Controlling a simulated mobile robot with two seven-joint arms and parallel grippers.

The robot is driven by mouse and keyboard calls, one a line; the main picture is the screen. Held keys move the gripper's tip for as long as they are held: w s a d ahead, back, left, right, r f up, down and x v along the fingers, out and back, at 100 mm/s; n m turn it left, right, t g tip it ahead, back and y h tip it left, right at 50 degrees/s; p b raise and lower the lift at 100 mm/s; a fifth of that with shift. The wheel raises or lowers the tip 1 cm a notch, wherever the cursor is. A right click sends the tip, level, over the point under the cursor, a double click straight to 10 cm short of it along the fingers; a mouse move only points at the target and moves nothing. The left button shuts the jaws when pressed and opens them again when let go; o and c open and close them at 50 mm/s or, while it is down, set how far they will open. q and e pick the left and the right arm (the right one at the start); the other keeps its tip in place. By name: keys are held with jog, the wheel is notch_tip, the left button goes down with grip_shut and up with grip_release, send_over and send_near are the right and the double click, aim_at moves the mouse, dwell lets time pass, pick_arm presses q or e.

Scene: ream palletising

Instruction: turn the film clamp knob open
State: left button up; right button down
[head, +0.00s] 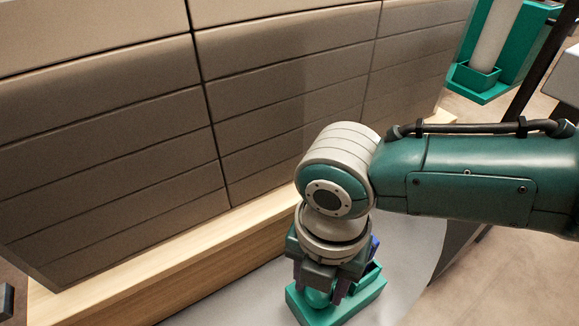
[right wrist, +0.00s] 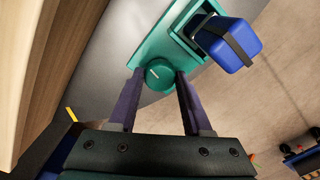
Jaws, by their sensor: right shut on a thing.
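The film clamp knob (right wrist: 159,74) is a round green knob with a short white mark on its face, set on a teal base plate (right wrist: 150,45). In the right wrist view it sits between the two dark purple fingers of my right gripper (right wrist: 159,82). The fingers are shut on the knob from both sides. In the head view my right gripper (head: 320,292) points down at the teal base (head: 362,300), and the knob (head: 317,298) shows partly between its fingers. My left gripper is in neither view.
A blue block (right wrist: 230,43) with a dark strap sits in a socket of the teal base. Stacked brown packs (head: 110,140) on a wooden pallet (head: 180,262) stand left of my right arm. A teal holder (head: 480,82) with a white roll (head: 496,35) stands at upper right.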

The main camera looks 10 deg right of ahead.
jog(key=shift+n, duration=1.1)
jog(key=shift+c, duration=1.6)
grip_release()
notch_tip(320, 180, up, 10)
jog(key=p, duration=0.5)
jog(key=shift+p, duration=0.35)
